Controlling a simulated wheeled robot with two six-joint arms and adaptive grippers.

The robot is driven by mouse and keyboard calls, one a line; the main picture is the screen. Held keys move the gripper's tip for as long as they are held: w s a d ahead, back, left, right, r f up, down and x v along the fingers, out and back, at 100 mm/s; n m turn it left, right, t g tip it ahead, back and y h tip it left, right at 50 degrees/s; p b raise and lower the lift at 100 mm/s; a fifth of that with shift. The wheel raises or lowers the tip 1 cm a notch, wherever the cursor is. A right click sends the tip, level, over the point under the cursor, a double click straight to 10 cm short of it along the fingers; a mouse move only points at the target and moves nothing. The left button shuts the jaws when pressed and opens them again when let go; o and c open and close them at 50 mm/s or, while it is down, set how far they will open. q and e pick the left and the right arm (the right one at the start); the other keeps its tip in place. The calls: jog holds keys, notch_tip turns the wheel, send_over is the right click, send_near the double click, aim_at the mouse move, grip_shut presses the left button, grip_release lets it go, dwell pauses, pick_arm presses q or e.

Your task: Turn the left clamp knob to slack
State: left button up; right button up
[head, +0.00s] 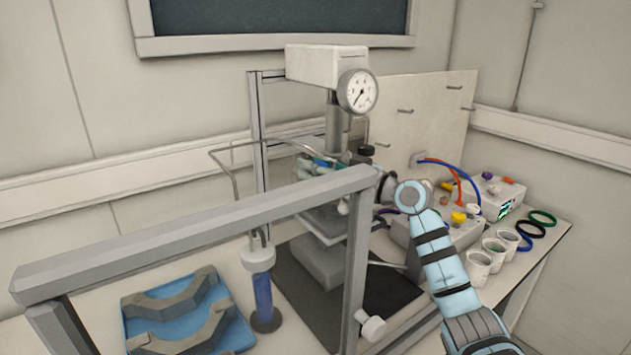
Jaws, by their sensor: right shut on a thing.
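The reactor stands at the middle of the bench, with a round pressure gauge (358,91) on its white head (325,64). My right arm comes in from the right and bends behind the frame's grey top bar. My right gripper (313,164) is small and partly hidden, at the left side of the reactor under the column. It is shut at the spot of the left clamp knob, which its fingers cover. A dark knob (366,151) shows on the right side of the column. My left gripper is not in view.
A grey frame (200,233) crosses in front of the reactor. A blue tray (190,312) with grey clamp halves lies front left, near a blue cylinder (262,292). White cups (479,264), coloured rings (531,230) and a control box (492,197) stand at the right.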

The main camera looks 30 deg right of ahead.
jog(key=o, duration=0.9)
jog(key=shift+s, duration=0.15)
jog(key=shift+s+d, duration=0.1)
jog(key=v, duration=1.1)
jog(key=shift+s+d+r, duration=0.15)
jog(key=shift+s, duration=0.2)
